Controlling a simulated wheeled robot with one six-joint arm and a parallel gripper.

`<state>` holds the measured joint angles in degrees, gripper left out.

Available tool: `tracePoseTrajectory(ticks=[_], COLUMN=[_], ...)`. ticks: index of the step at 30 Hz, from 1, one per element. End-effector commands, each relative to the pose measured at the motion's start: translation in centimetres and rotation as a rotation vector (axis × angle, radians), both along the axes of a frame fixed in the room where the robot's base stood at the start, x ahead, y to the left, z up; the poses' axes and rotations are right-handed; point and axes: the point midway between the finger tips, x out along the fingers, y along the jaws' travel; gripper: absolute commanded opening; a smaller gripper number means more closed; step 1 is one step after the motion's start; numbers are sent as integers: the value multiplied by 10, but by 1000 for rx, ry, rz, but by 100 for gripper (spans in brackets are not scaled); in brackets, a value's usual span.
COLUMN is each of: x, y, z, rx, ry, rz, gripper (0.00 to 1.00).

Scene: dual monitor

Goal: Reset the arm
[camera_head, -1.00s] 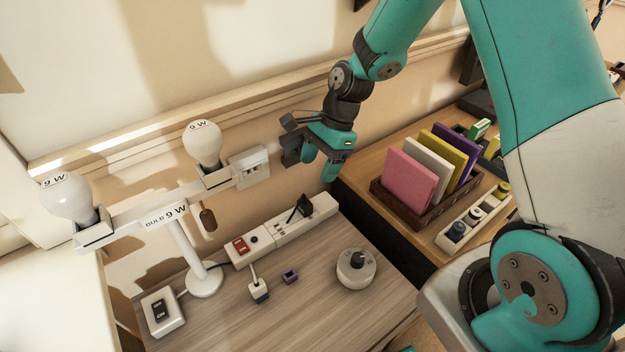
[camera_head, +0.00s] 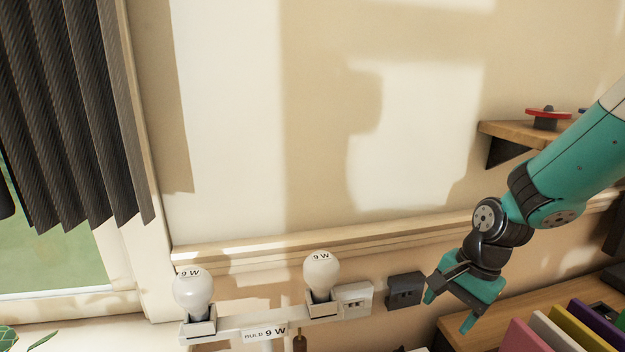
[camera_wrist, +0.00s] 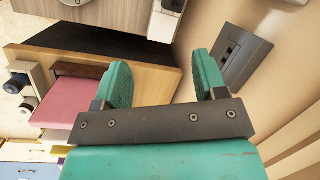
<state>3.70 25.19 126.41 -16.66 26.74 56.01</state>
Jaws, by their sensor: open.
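My gripper (camera_head: 447,308) is at the lower right in the head view, beside a dark wall socket (camera_head: 405,290) and above the wooden desk. In the wrist view its two teal fingers (camera_wrist: 162,82) stand apart with nothing between them. The dark wall plate (camera_wrist: 241,57) is just right of the fingers there, and I see no contact. The arm reaches in from the right, bent at the wrist, with the fingers pointing down and left.
A lamp stand (camera_head: 250,322) holds two bulbs, left (camera_head: 193,291) and right (camera_head: 321,272). A white wall socket (camera_head: 354,300) is beside it. Colored folders (camera_head: 583,326) stand on the desk (camera_head: 456,325) at lower right. A wall shelf (camera_head: 512,133) is near the upper arm. The wall above is bare.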

Motion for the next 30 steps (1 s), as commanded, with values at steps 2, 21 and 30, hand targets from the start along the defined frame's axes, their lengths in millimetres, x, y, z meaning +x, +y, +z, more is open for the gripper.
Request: tracePoseTrajectory(ticks=[2,21,30], x=[-18,-157,-197], y=[-6,76,102], z=[19,165,194], rx=[-64,-40,66], ry=[-91,-428,-444], rz=[175,1280,1459], gripper=[65,65,65])
